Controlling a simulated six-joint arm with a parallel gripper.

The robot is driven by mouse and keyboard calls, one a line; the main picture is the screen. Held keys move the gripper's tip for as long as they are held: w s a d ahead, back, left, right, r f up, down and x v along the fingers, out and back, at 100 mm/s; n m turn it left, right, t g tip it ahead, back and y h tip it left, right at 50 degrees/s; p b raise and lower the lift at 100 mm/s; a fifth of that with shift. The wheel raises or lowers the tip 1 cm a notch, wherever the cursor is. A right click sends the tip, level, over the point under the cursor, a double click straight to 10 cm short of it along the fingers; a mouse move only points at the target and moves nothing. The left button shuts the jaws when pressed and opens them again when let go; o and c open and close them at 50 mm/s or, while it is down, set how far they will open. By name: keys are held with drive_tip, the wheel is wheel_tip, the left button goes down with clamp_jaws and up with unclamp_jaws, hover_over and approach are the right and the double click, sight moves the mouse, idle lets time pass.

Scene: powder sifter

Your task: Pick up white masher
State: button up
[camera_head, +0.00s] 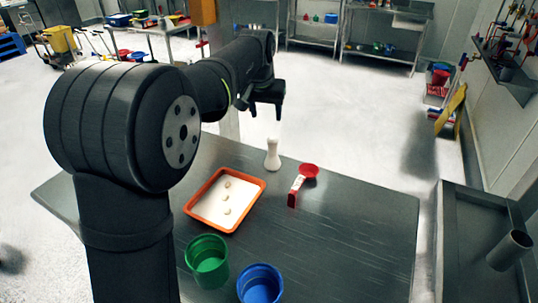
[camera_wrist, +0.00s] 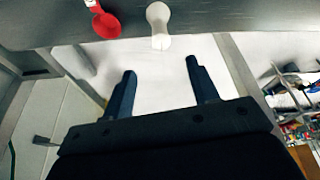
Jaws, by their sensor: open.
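The white masher (camera_head: 272,155) stands upright near the far edge of the metal table, between the orange tray and the red scoop. It also shows in the wrist view at the top middle (camera_wrist: 159,24). My gripper (camera_head: 268,106) is above and slightly behind the masher in the head view, beyond the table's far edge. In the wrist view my gripper (camera_wrist: 158,76) has its two fingers spread wide with nothing between them, and the masher lies beyond the fingertips, apart from them.
A red scoop (camera_head: 309,170) lies right of the masher. An orange tray (camera_head: 200,231) holding white powder with several small lumps is to the left. A green bucket (camera_head: 208,262) and a blue bucket (camera_head: 260,285) stand at the front. The table's right side (camera_head: 370,230) is clear.

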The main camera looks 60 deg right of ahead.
sight(273, 139)
drive_tip(key=d+f, duration=0.2)
drive_tip(key=f, duration=0.2)
drive_tip(key=d+f+n, duration=0.1)
drive_tip(key=f, duration=0.4)
drive_tip(key=d+f+n, duration=0.1)
drive_tip(key=d+f, duration=0.1)
drive_tip(key=f, duration=0.2)
drive_tip(key=shift+w+d+f+t+y, duration=0.2)
drive_tip(key=shift+d+t+y, duration=0.1)
drive_tip(key=shift+t, duration=0.1)
drive_tip(key=x, duration=0.5)
drive_tip(key=shift+w+d+f, duration=0.15)
drive_tip(key=shift+d+f, duration=0.05)
drive_tip(key=shift+r, duration=0.1)
clamp_jaws()
